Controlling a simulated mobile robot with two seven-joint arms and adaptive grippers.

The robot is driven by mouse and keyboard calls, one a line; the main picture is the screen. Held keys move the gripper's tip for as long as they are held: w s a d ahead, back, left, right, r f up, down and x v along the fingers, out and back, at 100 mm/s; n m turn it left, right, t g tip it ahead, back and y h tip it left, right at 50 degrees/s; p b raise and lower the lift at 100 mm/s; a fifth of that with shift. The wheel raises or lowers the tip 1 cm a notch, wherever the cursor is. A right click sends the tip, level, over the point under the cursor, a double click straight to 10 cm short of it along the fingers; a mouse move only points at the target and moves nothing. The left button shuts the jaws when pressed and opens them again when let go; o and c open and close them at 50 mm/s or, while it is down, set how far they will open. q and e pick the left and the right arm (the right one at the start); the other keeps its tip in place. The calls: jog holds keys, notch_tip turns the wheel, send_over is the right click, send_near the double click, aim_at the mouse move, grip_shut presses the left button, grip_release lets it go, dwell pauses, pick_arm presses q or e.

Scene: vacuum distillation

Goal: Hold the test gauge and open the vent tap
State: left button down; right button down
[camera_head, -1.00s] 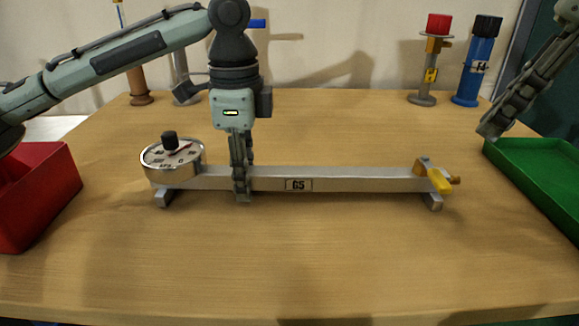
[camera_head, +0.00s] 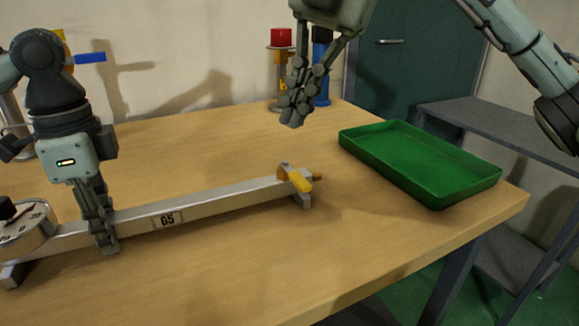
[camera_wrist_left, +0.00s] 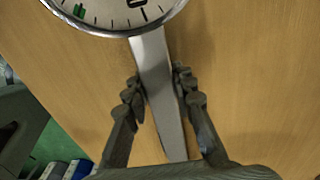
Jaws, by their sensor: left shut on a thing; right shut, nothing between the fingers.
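The test gauge is a long metal bar (camera_head: 232,200) labelled G5, with a round dial (camera_head: 22,232) at its left end. A yellow vent tap (camera_head: 300,181) sits at its right end. My left gripper (camera_head: 106,246) is shut on the bar between the dial and the label. The left wrist view shows its two fingers (camera_wrist_left: 160,92) on either side of the bar (camera_wrist_left: 158,85), with part of the dial (camera_wrist_left: 115,8) above. My right gripper (camera_head: 291,122) is shut and empty, in the air above and behind the tap, apart from it.
A green tray (camera_head: 425,165) lies on the table right of the tap. Behind my right gripper stand a red-topped post (camera_head: 281,40) and a blue cylinder (camera_head: 322,60). A grey shelf (camera_head: 500,125) and dark green cabinet (camera_head: 400,70) are beyond. The table front is clear.

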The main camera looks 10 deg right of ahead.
aim_at(294, 175)
jog(key=m, duration=0.2)
jog(key=a+m, duration=0.1)
jog(key=m, duration=0.5)
jog(key=shift+w+a+r, duration=0.15)
jog(key=shift+a, duration=0.1)
jog(key=shift+g, duration=0.3)
jog(key=x, duration=1)
jog(key=shift+w+d, duration=0.25)
jog(key=shift+d, duration=0.75)
jog(key=shift+w+d, duration=0.25)
jog(key=shift+d, duration=0.8)
